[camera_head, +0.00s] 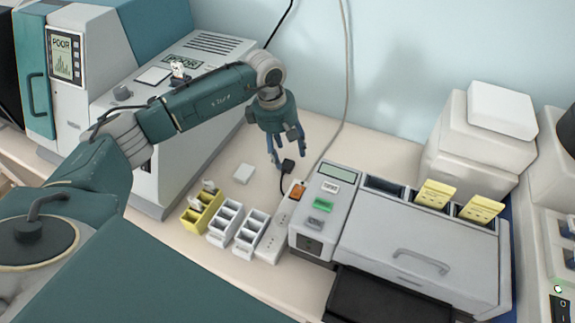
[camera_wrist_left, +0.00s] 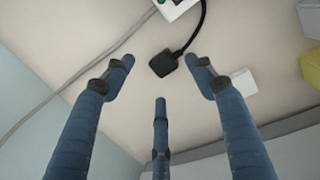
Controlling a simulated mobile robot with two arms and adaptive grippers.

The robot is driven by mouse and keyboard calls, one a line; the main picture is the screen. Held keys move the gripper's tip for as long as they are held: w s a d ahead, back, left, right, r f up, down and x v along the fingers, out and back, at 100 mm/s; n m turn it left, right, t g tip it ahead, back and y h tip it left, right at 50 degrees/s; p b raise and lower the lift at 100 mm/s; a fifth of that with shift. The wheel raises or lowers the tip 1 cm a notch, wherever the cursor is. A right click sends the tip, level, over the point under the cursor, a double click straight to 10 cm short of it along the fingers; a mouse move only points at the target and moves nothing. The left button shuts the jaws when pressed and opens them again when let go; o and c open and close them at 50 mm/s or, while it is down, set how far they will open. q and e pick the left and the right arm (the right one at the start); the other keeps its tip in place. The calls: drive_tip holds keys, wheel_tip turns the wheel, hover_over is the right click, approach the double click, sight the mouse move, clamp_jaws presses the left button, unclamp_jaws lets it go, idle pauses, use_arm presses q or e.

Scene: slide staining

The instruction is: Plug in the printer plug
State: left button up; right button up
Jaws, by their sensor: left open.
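A black plug (camera_head: 288,165) with a black cord is at my left gripper's fingertips in the head view. In the left wrist view the plug (camera_wrist_left: 164,65) lies just ahead of the spread fingers, apart from them. My left gripper (camera_head: 280,158) points down and is open, with three blue fingers showing in the left wrist view (camera_wrist_left: 162,76). The white power strip (camera_head: 272,240) with an orange switch lies left of the grey printer-like machine (camera_head: 327,190). Its end shows at the top of the wrist view (camera_wrist_left: 175,8). My right gripper is out of view.
Yellow (camera_head: 203,212) and white slide racks (camera_head: 225,222) stand left of the strip. A small white block (camera_head: 244,174) lies behind them. A large machine (camera_head: 175,90) stands at the left. A grey cable (camera_head: 345,85) runs down the wall. The table behind the strip is fairly clear.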

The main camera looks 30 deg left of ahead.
sight(287, 164)
use_arm(q)
wheel_tip(287, 164, down, 4)
drive_tip(key=p, duration=0.2)
drive_tip(key=shift+w+f+p, duration=0.1)
drive_tip(key=shift+f+p, duration=0.1)
drive_tip(key=shift+p, duration=0.2)
drive_tip(key=shift+f, duration=0.3)
drive_tip(key=shift+c, duration=0.3)
drive_tip(key=c, duration=1.1)
